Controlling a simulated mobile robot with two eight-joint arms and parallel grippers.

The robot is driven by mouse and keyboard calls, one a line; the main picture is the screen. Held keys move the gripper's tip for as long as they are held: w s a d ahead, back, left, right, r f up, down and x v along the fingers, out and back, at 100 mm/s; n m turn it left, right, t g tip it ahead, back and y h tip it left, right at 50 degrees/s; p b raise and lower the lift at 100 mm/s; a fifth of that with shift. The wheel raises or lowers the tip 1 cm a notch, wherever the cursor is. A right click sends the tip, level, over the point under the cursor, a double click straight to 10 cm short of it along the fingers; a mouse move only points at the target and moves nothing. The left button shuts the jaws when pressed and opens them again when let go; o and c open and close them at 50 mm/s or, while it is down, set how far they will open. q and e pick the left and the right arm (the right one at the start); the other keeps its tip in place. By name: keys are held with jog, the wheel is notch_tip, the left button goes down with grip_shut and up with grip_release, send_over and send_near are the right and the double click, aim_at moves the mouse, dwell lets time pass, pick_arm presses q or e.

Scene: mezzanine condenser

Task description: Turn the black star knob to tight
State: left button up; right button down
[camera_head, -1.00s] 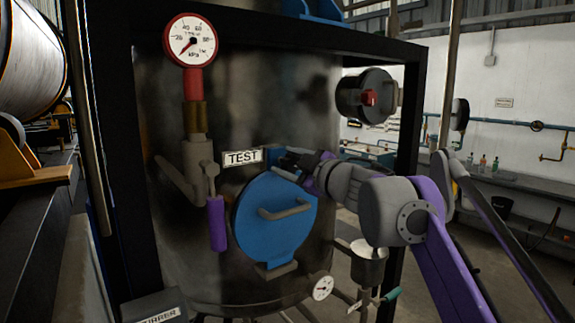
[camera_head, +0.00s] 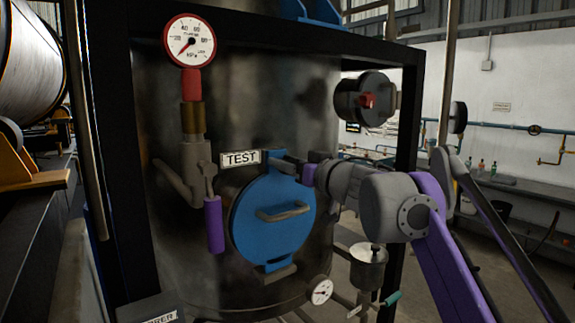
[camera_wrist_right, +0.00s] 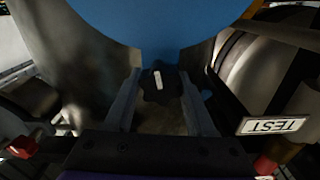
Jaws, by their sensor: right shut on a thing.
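The black star knob (camera_wrist_right: 167,94) sits at the edge of the round blue hatch cover (camera_head: 262,232) and carries a small white mark. In the right wrist view it lies between the two fingers of my right gripper (camera_wrist_right: 160,88), which is shut on it. In the head view my right gripper (camera_head: 286,164) reaches in from the right to the top of the cover, just right of the TEST label (camera_head: 240,158). There the gripper mostly hides the knob. My left gripper is not in view.
The cover has a grey bar handle (camera_head: 283,212). Left of it are a purple-handled valve (camera_head: 214,225) and a red-rimmed gauge (camera_head: 189,41). A small gauge (camera_head: 320,291) and a metal cup (camera_head: 367,268) are below right. A black frame post (camera_head: 408,130) stands beside my right arm.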

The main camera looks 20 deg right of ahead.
jog(key=shift+m, duration=0.8)
jog(key=shift+c, duration=1.2)
grip_release()
jog(key=shift+s+d, duration=0.1)
jog(key=shift+s+d, duration=0.15)
jog(key=shift+s, duration=0.2)
jog(key=b+v, duration=0.2)
jog(key=v, duration=0.8)
jog(key=shift+w, duration=0.1)
